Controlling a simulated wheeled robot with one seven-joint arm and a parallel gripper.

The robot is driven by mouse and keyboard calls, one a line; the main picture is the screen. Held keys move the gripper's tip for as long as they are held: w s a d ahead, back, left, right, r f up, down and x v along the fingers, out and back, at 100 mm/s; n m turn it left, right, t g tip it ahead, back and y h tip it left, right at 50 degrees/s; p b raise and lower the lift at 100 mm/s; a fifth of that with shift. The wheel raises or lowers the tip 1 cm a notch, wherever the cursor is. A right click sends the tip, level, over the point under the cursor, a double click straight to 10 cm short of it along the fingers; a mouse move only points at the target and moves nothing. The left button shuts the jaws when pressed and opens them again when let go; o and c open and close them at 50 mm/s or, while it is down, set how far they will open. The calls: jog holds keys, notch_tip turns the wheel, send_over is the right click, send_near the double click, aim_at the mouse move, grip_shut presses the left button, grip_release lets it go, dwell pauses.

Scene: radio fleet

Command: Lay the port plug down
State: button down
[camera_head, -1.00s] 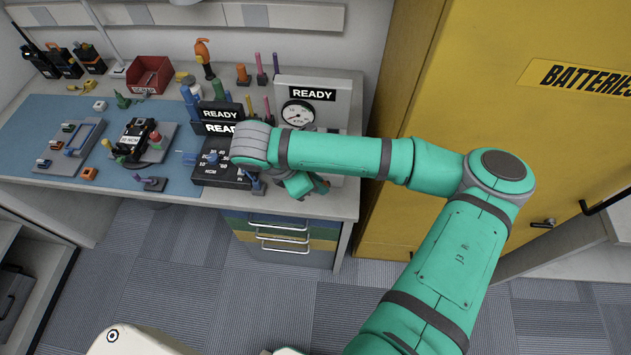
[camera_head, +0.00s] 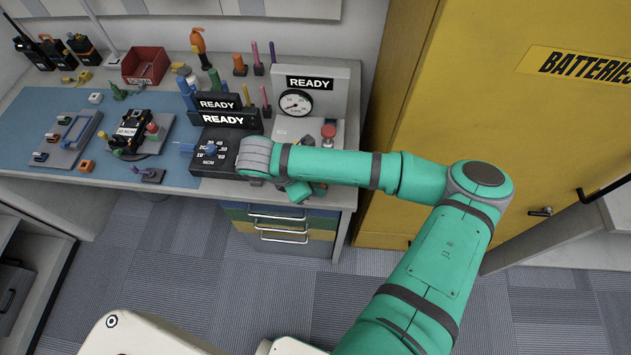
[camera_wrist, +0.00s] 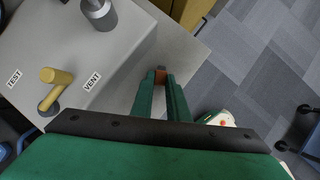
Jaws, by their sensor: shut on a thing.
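The port plug (camera_wrist: 160,74) shows as a small orange-brown piece between my fingertips in the wrist view. My gripper (camera_wrist: 161,80) is shut on it. The plug appears to be above the bare grey bench top (camera_wrist: 182,50), beside the test rig; I cannot tell whether it touches. In the head view my gripper (camera_head: 298,192) is low at the right front edge of the bench, and the arm hides the plug. The grey test rig (camera_head: 340,75) with a READY sign and a gauge stands behind it.
A black READY unit (camera_head: 212,152) stands to the left. A yellow batteries cabinet (camera_head: 480,120) is at the right. Floor lies beyond the bench edge.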

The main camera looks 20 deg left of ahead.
jog(key=shift+f, duration=0.1)
jog(key=c, duration=1.6)
grip_release()
jog(key=shift+c, duration=0.2)
jog(key=v, duration=1.1)
jog(key=shift+w, duration=0.1)
